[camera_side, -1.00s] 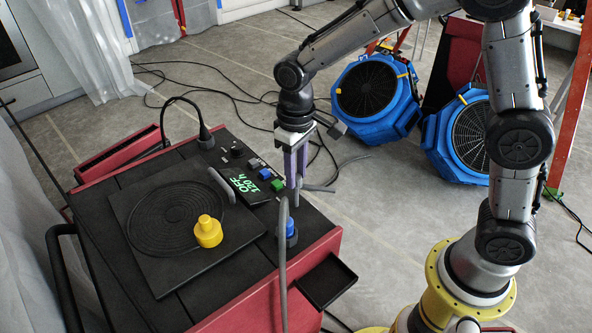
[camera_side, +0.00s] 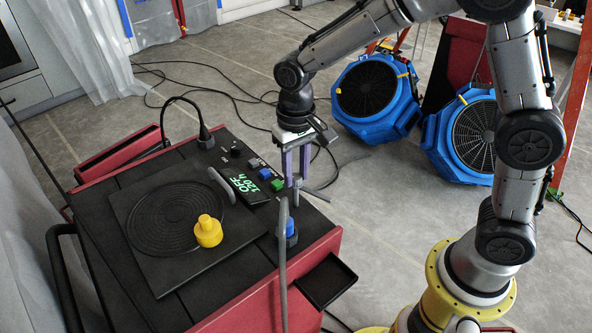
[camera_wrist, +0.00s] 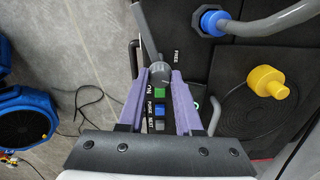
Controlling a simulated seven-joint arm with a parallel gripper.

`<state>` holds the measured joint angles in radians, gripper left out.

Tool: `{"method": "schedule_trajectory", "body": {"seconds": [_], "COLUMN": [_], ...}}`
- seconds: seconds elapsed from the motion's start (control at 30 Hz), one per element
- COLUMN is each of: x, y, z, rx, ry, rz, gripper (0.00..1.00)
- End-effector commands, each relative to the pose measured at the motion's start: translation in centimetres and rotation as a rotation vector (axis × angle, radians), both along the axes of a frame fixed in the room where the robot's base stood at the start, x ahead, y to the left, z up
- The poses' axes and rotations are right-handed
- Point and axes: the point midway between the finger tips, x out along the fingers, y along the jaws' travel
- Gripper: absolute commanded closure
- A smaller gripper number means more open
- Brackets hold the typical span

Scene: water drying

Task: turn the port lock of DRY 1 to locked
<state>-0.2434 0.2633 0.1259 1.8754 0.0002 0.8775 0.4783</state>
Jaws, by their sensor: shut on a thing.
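My gripper (camera_side: 297,183) has purple fingers, pointing down over the right edge of the black machine top. It is shut on the hub of a grey lever (camera_side: 318,194), seemingly the port lock. In the wrist view the lever (camera_wrist: 147,35) runs from between the fingertips (camera_wrist: 160,74) toward the top of the picture, leaning slightly left. A FREE label shows right of it, and the lever does not point straight at that label. No locked label is readable. The blue port fitting (camera_side: 291,231) with a grey hose (camera_side: 283,265) stands nearby; the fitting also shows in the wrist view (camera_wrist: 212,21).
A green button (camera_side: 277,182) and a blue button (camera_side: 265,173) lie close left of my fingers. The display (camera_side: 246,184) reads OFF, 120 h. A yellow knobbed piece (camera_side: 207,233) sits on the black plate (camera_side: 165,275). Blue fans (camera_side: 375,95) stand on the floor behind.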

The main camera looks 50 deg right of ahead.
Motion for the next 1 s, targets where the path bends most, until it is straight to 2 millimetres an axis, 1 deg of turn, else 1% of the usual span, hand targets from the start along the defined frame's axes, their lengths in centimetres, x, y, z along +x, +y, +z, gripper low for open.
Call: {"method": "schedule_trajectory", "body": {"seconds": [0.5,1.0], "x": [0.07,0.16], "y": [0.02,0.05], "z": [0.16,0.19], "rx": [0.0,0.001], "ry": [-0.003,-0.005], "rz": [-0.492,-0.948], "gripper": [1.0,1.0]}}
